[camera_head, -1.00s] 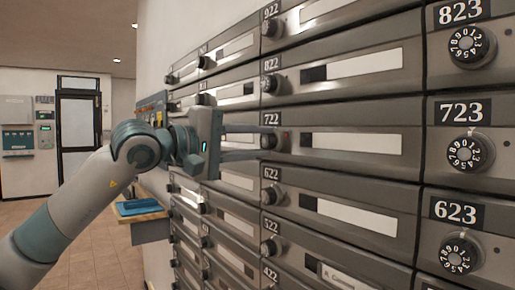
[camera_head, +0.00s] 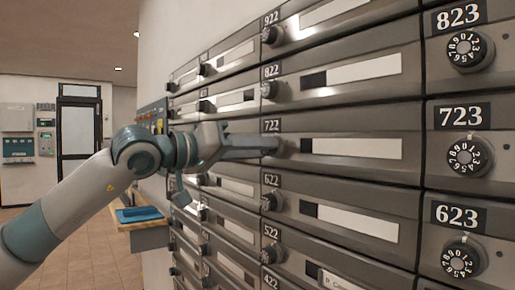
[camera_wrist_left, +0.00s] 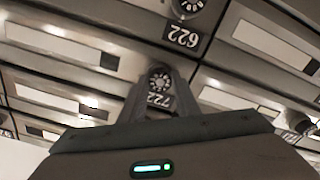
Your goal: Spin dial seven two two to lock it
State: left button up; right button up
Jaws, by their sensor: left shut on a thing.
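The mailbox labelled 722 (camera_head: 352,147) is in the middle of the grey wall of boxes in the head view. Its round dial (camera_wrist_left: 160,79) shows in the left wrist view, between my fingers and beside the 722 plate, which appears upside down. My left gripper (camera_head: 277,145) reaches in from the left and is shut on this dial, hiding most of it in the head view. The fingers (camera_wrist_left: 157,90) also show in the left wrist view at the dial. My right gripper is not in view.
Dials of neighbouring boxes stick out close by, such as those of 822 (camera_head: 270,89), 622 (camera_head: 271,201) and 723 (camera_head: 469,157). A blue tray (camera_head: 139,214) lies on a ledge at left. The floor behind is clear.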

pick_arm(q)
jog(key=shift+f+m, duration=0.1)
jog(key=shift+m, duration=0.6)
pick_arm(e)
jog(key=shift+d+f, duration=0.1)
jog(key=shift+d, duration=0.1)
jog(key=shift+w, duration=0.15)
pick_arm(q)
jog(key=o, duration=1)
jog(key=shift+o, duration=0.2)
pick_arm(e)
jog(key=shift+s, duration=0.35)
pick_arm(q)
jog(key=b+v, duration=0.1)
jog(key=v, duration=1.6)
jog(key=shift+b, duration=0.3)
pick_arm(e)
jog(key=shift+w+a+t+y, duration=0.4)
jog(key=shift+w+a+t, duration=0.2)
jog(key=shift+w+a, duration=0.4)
pick_arm(q)
jog(key=shift+s, duration=0.1)
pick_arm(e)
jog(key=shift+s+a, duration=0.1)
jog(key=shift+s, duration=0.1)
